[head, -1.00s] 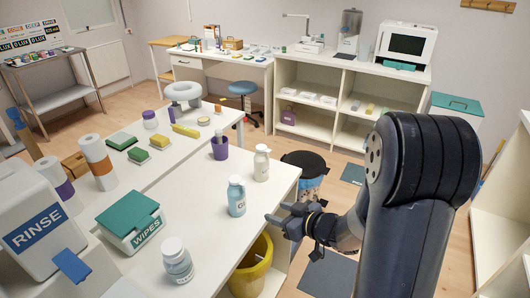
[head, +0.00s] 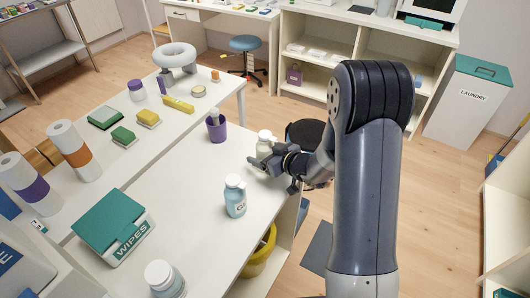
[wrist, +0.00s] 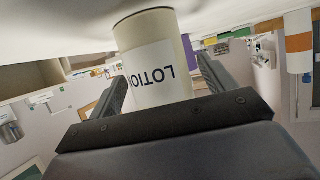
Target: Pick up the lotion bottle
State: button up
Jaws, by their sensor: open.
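The lotion bottle (head: 264,144) is cream white and stands upright near the table's right edge in the head view. In the wrist view, which is upside down, the bottle (wrist: 155,62) shows its "LOTION" label between the two fingers. My gripper (head: 262,163) is open, with its fingers at the bottle and partly covering its lower part in the head view. In the wrist view my gripper (wrist: 160,80) has one dark finger on each side of the bottle, with gaps showing beside it. The bottle's base rests on the white table (head: 182,190).
A blue bottle (head: 235,196) stands nearer on the same table. A wipes box (head: 112,226) and another bottle (head: 164,279) stand at the front. A yellow bin (head: 260,255) is below the table edge.

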jog(key=c, duration=1.1)
jog(key=shift+c, duration=0.2)
